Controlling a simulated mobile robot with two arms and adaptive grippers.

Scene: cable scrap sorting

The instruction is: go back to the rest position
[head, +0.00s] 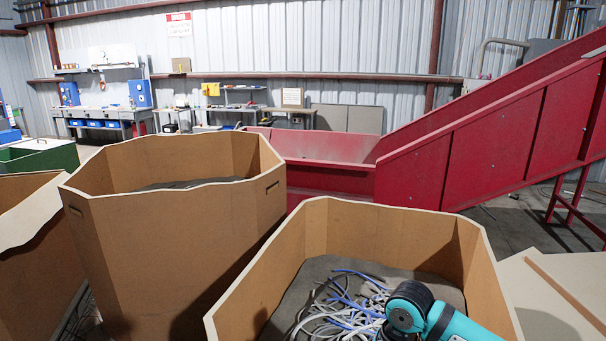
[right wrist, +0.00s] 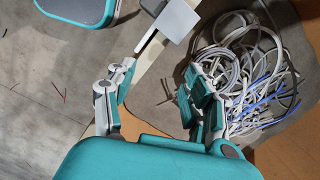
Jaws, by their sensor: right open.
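My right arm, teal and dark grey, reaches over the nearest cardboard box (head: 375,230) at the lower right of the head view. My right gripper (right wrist: 158,88) shows in the right wrist view with its two fingers spread apart and nothing between them. A tangle of grey, white and blue cables (head: 345,308) lies on the dark bottom of that box. The cables also show in the right wrist view (right wrist: 255,75), beside and partly behind the right-hand finger. Part of the pile is hidden by my arm in the head view. My left gripper is not in view.
A taller cardboard box (head: 150,240) with dark contents stands left of the nearest box, and another box (head: 35,270) is at the left edge. A red conveyor (head: 480,150) rises to the right behind them. Workbenches (head: 105,115) line the back wall.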

